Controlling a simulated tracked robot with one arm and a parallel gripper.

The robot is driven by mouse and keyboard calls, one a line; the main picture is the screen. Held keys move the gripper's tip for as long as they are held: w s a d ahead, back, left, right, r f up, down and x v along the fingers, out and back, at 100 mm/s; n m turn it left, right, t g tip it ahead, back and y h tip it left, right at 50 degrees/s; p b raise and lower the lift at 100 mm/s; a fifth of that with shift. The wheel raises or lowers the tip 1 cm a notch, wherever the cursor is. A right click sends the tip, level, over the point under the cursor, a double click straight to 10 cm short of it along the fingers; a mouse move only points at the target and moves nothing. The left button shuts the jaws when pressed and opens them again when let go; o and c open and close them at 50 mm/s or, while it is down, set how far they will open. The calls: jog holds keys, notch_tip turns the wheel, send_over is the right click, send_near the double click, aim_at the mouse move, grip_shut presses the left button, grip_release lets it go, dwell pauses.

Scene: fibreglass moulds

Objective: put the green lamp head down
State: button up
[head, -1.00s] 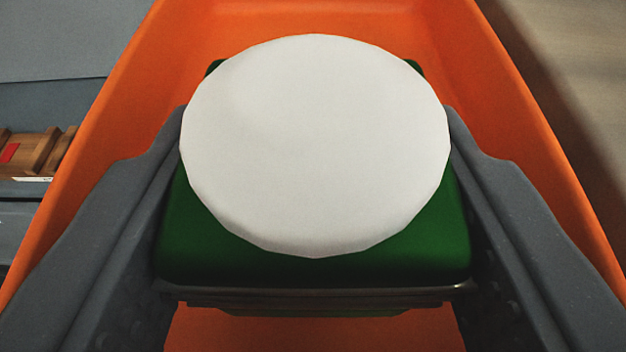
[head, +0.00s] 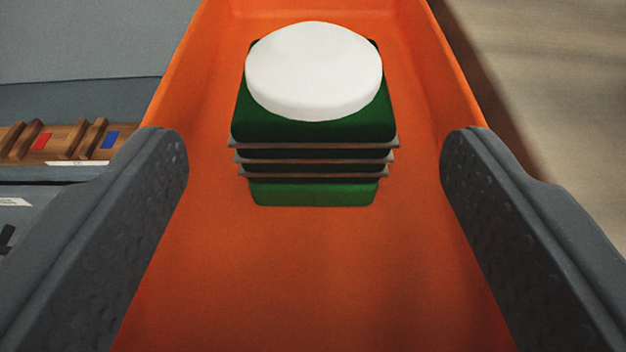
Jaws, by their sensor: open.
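The green lamp head (head: 312,190) rests inside an orange tray-like container (head: 310,270). It has a round white disc (head: 315,70) on top, a dark green upper body, several thin grey fins and a brighter green base. It looks upright. My gripper (head: 314,160) is open, with one grey finger on each side of the picture. Both fingers are well apart from the lamp head, which stands beyond them, clear of both. Nothing is between the fingers near my end.
The orange container's walls slope up at left and right. To the left is a wooden slotted rack (head: 60,140) with a red and a blue mark. A grey surface lies behind it. A beige floor (head: 550,110) shows at right. The near part of the container is bare.

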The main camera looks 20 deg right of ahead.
jog(key=p+v, duration=0.1)
jog(key=v, duration=0.5)
jog(key=shift+s+p, duration=0.25)
jog(key=shift+p, duration=0.05)
jog(key=shift+a, duration=0.1)
jog(key=w+a+r+n+t+y, duration=0.1)
jog(key=a+r, duration=0.3)
jog(key=r, duration=0.6)
jog(key=a+r+n+y, duration=0.1)
jog(key=a+r, duration=0.3)
jog(key=r, duration=0.6)
jog(key=s+a+r+y, duration=0.1)
jog(key=s+a+r, duration=0.2)
jog(key=r, duration=0.6)
jog(key=s+a+r+n+y, duration=0.1)
jog(key=s+a+r, duration=0.2)
jog(key=s+r, duration=0.4)
notch_tip(320, 180, up, 2)
jog(key=shift+a+r, duration=0.15)
jog(key=shift+s, duration=0.1)
